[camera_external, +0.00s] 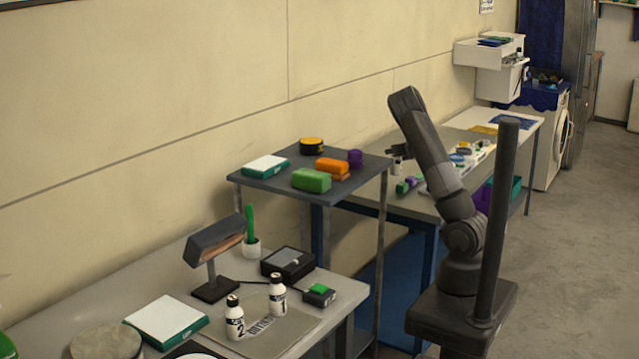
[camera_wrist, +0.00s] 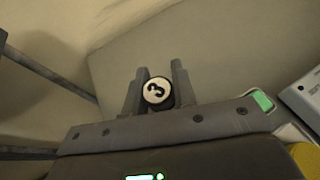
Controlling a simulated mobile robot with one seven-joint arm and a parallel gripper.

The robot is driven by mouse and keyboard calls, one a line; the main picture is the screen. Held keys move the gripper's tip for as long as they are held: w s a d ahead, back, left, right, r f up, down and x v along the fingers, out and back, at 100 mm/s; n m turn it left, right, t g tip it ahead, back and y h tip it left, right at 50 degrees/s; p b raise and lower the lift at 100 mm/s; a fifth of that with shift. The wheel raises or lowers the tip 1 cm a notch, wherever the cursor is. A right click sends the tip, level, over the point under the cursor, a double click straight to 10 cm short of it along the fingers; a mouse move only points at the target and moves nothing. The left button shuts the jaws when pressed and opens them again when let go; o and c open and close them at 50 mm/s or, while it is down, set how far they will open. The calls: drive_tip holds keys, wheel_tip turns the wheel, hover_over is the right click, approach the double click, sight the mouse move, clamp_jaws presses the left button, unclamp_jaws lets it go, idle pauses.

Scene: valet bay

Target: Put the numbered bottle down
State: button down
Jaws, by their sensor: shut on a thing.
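The numbered bottle (camera_wrist: 156,91) shows in the wrist view as a round dark-rimmed cap with a 3 on white. My gripper (camera_wrist: 157,80) is shut on it, one finger on each side. The bottle's body is hidden below the cap. In the external view my gripper (camera_external: 397,151) is at the far workbench, left of my arm, and little of the bottle shows. I cannot tell whether its base touches the bench. Two white bottles, number 1 (camera_external: 277,296) and number 2 (camera_external: 234,320), stand upright on a grey mat (camera_external: 300,326) on the near table.
A raised grey shelf (camera_external: 270,186) with green, orange and purple items stands between near table and far bench. Green and purple items (camera_external: 407,186) lie near my gripper. A white tray (camera_external: 470,158) of small things is to the right. The wrist view shows bare surface (camera_wrist: 235,50) beyond the fingers.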

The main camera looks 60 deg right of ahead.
drive_tip(key=shift+w+a+f, duration=0.15)
drive_tip(key=shift+w+f, duration=0.3)
drive_tip(key=shift+f, duration=0.5)
drive_tip(key=shift+w+a+f, duration=0.2)
drive_tip(key=shift+w+f, duration=0.2)
drive_tip(key=shift+f, duration=0.5)
drive_tip(key=shift+w+a+f, duration=0.15)
drive_tip(key=shift+w+f, duration=0.3)
drive_tip(key=shift+f, duration=0.5)
drive_tip(key=c, duration=1.2)
unclamp_jaws()
drive_tip(key=shift+f, duration=0.15)
drive_tip(key=shift+r, duration=0.2)
drive_tip(key=v, duration=1.2)
